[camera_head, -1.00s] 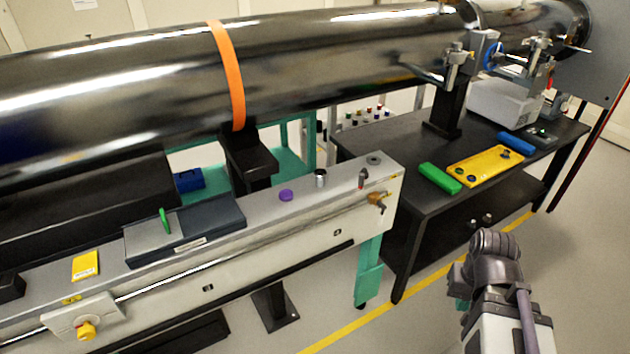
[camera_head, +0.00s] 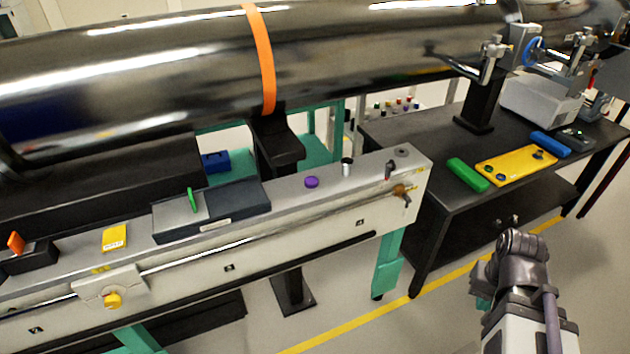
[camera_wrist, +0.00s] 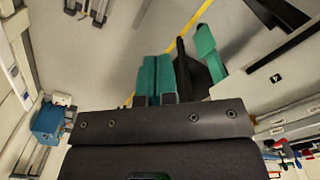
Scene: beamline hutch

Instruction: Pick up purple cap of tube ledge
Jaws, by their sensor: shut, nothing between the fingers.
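The purple cap (camera_head: 311,182) lies on the pale ledge (camera_head: 330,192) in front of the big dark tube (camera_head: 350,55). It stands apart, between the dark grey tray and a small silver-topped vial (camera_head: 347,167). My gripper is at the lower right of the head view, mostly hidden behind my own wrist, well away from the ledge and the cap. In the wrist view, my gripper (camera_wrist: 156,72) has its teal fingers side by side, shut and empty, over bare floor. The purple cap does not show in the wrist view.
A black table (camera_head: 440,215) on the right holds a green block (camera_head: 468,174) and a yellow tray (camera_head: 515,165). Open floor lies in front.

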